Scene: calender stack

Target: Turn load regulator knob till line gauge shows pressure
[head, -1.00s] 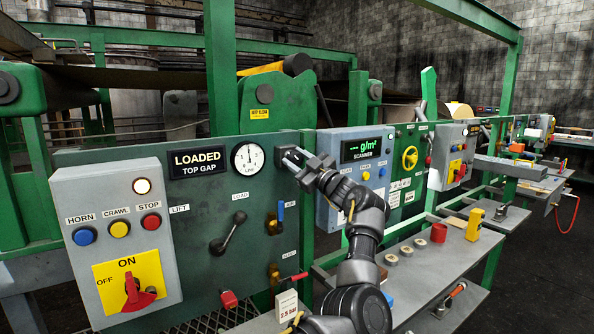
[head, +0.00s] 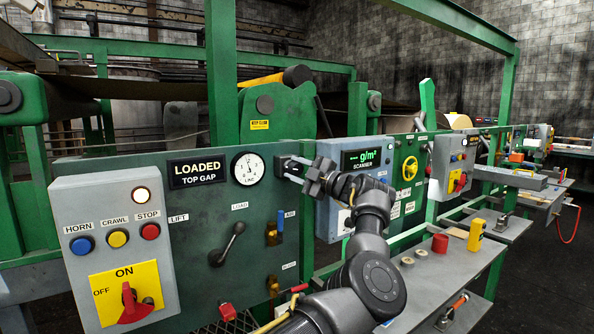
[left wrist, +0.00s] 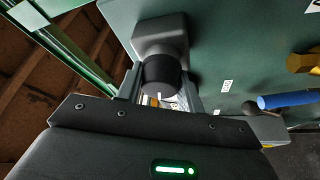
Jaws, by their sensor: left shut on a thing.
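The line gauge (head: 250,168) is a round white dial on the green panel, right of the "LOADED TOP GAP" sign. Its needle is small, and I cannot read a value. The load regulator knob (left wrist: 162,74) is a dark cylinder on a grey block (left wrist: 160,35) in the left wrist view. My left gripper (head: 291,167) is just right of the gauge, with its fingers on either side of the knob, shut on it. My right gripper is not in view.
Below the gauge are a dark load lever (head: 228,243) and a blue-handled valve (head: 280,227). A grey switch box (head: 75,205) stands out at the left. The scanner box (head: 340,160) is close to the right of my gripper. A shelf (head: 470,262) holds small items.

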